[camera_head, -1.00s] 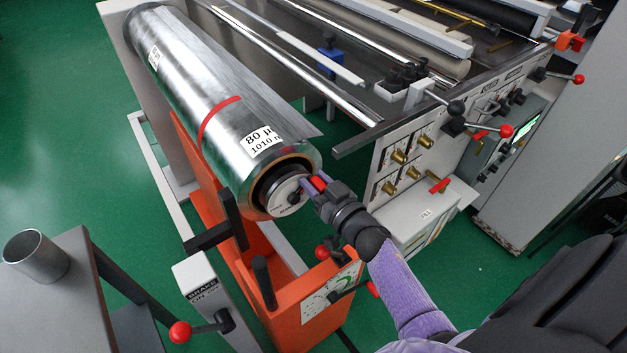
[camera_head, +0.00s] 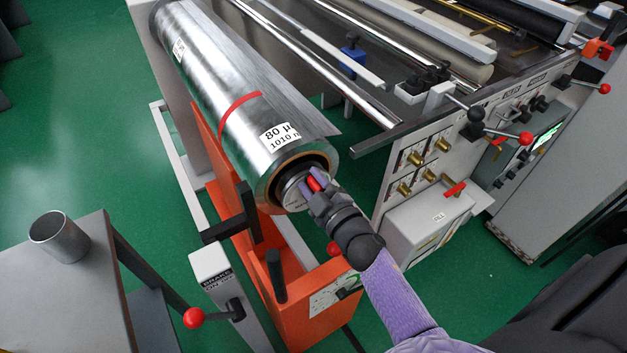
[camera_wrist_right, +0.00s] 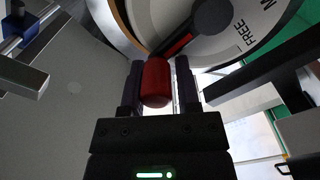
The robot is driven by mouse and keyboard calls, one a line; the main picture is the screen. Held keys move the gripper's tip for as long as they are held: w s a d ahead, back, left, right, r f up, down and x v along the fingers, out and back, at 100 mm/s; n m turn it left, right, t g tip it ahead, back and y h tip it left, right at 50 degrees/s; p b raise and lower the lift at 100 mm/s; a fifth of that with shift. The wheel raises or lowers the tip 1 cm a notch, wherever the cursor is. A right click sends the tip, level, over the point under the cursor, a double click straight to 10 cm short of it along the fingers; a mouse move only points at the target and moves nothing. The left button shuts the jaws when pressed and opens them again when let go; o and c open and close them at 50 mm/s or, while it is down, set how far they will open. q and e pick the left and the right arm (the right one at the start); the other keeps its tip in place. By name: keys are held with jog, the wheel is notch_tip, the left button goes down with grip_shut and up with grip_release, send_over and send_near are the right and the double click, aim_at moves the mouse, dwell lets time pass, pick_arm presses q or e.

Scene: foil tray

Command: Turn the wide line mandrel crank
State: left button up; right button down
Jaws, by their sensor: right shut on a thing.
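The wide foil roll (camera_head: 215,80), marked 80 µ, lies on its mandrel at the left of the machine. A pale round dial (camera_head: 291,194) sits at the roll's near end. In the right wrist view the dial (camera_wrist_right: 242,50) carries the word FREE and a dark hub (camera_wrist_right: 212,16). A dark crank arm runs from the hub to a red knob (camera_wrist_right: 156,83). My right gripper (camera_head: 309,184) is shut on the red knob, with one finger on each side of it. The knob also shows between the fingers in the head view. My left gripper is not in view.
An orange stand (camera_head: 310,325) with a black handle is below the roll's end. A brake lever with a red ball (camera_head: 194,318) stands at the lower left. A grey table with a metal cup (camera_head: 60,237) is at the left. The machine's control panel (camera_head: 425,165) is close on the right.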

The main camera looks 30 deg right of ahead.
aim_at(284, 198)
jog(key=a+n, duration=0.1)
jog(key=f+n+b, duration=0.1)
jog(key=n, duration=0.1)
jog(key=shift+s+a+n, duration=0.15)
jog(key=shift+a+n, duration=0.15)
jog(key=shift+a, duration=0.05)
jog(key=n+b, duration=0.1)
jog(key=a+f+n, duration=0.1)
jog(key=n, duration=0.1)
jog(key=shift+a+n+b, duration=0.25)
jog(key=shift+n+b, duration=0.05)
jog(key=shift+b, duration=0.05)
jog(key=n, duration=0.1)
jog(key=a+n+b, duration=0.1)
jog(key=shift+s+f+n+b, duration=0.1)
jog(key=shift+f+n+b, duration=0.2)
jog(key=shift+f+n, duration=0.1)
jog(key=n+b, duration=0.1)
jog(key=f+n+b, duration=0.1)
jog(key=n, duration=0.1)
jog(key=shift+a+f, duration=0.1)
jog(key=shift+a, duration=0.25)
jog(key=shift+f+n, duration=0.15)
jog(key=shift+n, duration=0.55)
jog(key=shift+a+b, duration=0.1)
jog(key=shift+b, duration=0.25)
